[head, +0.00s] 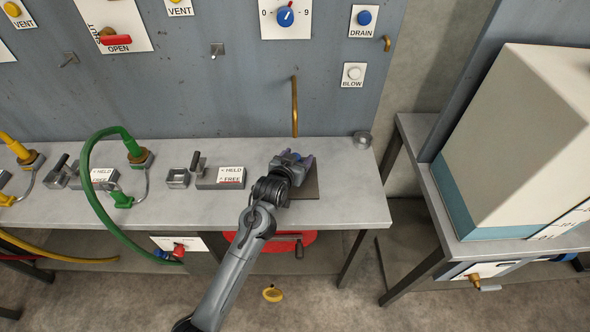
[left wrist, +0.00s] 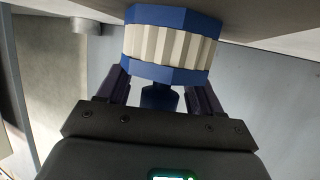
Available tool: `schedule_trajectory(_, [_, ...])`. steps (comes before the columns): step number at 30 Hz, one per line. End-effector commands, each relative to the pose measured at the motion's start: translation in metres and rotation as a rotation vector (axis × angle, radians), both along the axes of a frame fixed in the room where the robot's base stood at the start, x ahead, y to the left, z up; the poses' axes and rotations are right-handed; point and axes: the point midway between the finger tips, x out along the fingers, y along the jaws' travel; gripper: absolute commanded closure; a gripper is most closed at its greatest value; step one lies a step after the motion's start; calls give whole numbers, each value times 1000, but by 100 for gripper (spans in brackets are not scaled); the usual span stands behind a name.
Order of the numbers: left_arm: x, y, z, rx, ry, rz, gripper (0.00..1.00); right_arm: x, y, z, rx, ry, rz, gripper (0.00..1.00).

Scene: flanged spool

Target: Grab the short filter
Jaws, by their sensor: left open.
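The filter (left wrist: 168,45) has a white pleated middle between two blue end flanges. In the left wrist view it fills the top centre, with a narrower blue stub (left wrist: 160,97) pointing toward my palm. My left gripper (left wrist: 160,88) is open, its dark fingers on either side of the stub. I cannot tell whether they touch it. In the head view my left gripper (head: 293,162) is low over the right part of the bench, and blue parts show at its tip. The arm mostly hides the filter there. My right gripper is not in view.
The grey bench (head: 345,205) carries a small grey cylinder (head: 362,140) at its back right. A brass pipe (head: 295,106) comes down behind my gripper. A HELD/FREE block (head: 220,177) and a green hose (head: 92,190) are to the left. A large white box (head: 515,140) stands right.

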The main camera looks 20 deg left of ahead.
Motion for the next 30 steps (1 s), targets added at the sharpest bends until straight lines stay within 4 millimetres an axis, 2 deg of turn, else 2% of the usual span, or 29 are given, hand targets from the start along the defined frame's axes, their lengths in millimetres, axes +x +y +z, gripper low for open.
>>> schedule_trajectory(6, [0, 0, 0, 0, 0, 0, 35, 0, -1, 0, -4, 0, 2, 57])
schedule_trajectory(18, [0, 0, -2, 0, 4, 0, 96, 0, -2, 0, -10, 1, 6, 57])
schedule_trajectory(26, [-1, 0, -2, 0, 6, 0, 97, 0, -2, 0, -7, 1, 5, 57])
schedule_trajectory(30, [-1, 0, 4, 0, 5, 0, 97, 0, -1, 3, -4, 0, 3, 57])
